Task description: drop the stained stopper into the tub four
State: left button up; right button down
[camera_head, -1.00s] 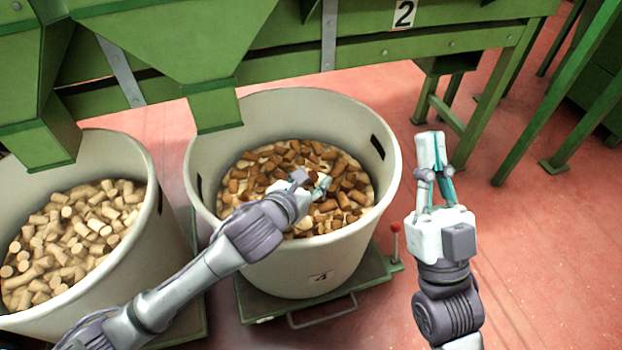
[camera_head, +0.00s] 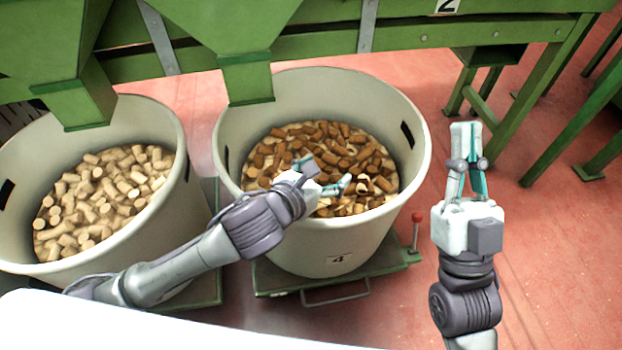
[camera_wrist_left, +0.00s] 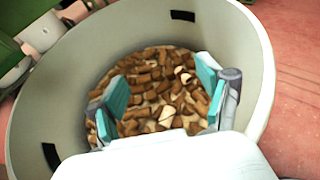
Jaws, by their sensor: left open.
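Tub four (camera_head: 330,240) is a large cream tub labelled 4, standing in the middle of the head view. It holds many brown, dark-stained stoppers (camera_head: 290,140), which also show in the left wrist view (camera_wrist_left: 160,65). I cannot single out one stained stopper among them. My left gripper (camera_head: 326,172) is open above the stoppers, over the near part of the tub's opening. In the left wrist view its teal-padded fingers (camera_wrist_left: 160,95) stand wide apart with nothing held between them. My right gripper (camera_head: 466,150) is upright to the right of the tub, its fingertips together and nothing visible in them.
A second cream tub (camera_head: 195,205) with pale stoppers (camera_head: 100,195) stands at the left. Green chutes (camera_head: 247,80) hang over both tubs from a green frame (camera_head: 420,45). Tub four stands on a green platform (camera_head: 275,280) with a red-knobbed lever (camera_head: 416,230). The red floor (camera_head: 560,250) is clear at the right.

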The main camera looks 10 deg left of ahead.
pick_arm(q)
jog(key=v, duration=0.6)
jog(key=shift+s, duration=0.2)
